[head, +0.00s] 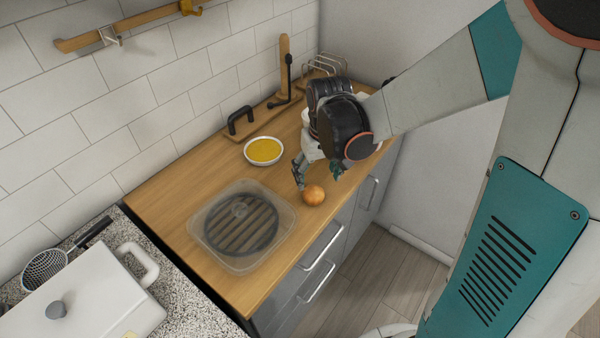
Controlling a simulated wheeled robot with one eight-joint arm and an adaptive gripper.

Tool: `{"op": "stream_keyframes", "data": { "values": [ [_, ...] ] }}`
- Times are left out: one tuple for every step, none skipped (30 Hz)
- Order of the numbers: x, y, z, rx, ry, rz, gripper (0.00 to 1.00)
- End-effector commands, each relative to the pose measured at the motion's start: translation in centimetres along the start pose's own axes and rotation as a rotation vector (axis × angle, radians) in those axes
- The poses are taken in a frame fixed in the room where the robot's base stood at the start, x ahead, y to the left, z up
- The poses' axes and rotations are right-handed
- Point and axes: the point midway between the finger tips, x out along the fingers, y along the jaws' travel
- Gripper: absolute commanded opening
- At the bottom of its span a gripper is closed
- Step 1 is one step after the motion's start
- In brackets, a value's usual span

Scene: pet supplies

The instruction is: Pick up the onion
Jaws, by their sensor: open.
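The onion (314,195) is round and orange-brown. It rests on the wooden counter (167,205) close to its front edge. My gripper (318,178) is open, with its fingers pointing down just behind the onion. One finger is at the onion's left rear and the other is at its right rear. The onion is not held. Whether a fingertip touches it cannot be told from this angle.
A round grill pan in a clear square tray (203,243) stands left of the onion. A white bowl of yellow food (263,151) is behind. A board with a black handle (240,122) and a wire rack (326,64) stand by the wall. A white lidded pot (95,290) is front left.

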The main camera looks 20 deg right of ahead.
Motion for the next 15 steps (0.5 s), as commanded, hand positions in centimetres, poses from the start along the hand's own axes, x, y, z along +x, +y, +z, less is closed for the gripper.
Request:
{"op": "stream_keyframes", "data": {
  "values": [
    [1.1,0.0,0.0,0.0,0.0,0.0,0.71],
    [1.4,0.0,0.0,0.0,0.0,0.0,0.71],
    [1.8,0.0,0.0,0.0,0.0,0.0,0.71],
    [2.0,0.0,0.0,0.0,0.0,0.0,0.71],
    [2.2,0.0,0.0,0.0,0.0,0.0,0.71],
    [2.4,0.0,0.0,0.0,0.0,0.0,0.71],
    [2.5,0.0,0.0,0.0,0.0,0.0,0.71],
    [2.6,0.0,0.0,0.0,0.0,0.0,0.71],
    [2.7,0.0,0.0,0.0,0.0,0.0,0.71],
    [2.9,0.0,0.0,0.0,0.0,0.0,0.71],
    [3.1,-0.1,0.0,0.0,0.0,0.0,0.71],
    [3.5,-0.1,0.1,0.0,0.001,0.0,0.71],
    [3.8,-0.1,0.1,0.0,0.001,0.0,0.71],
    [4.2,-0.2,0.1,0.0,0.001,0.0,0.71],
    [4.8,-0.2,0.0,0.0,0.001,0.0,0.71]
  ]
}}
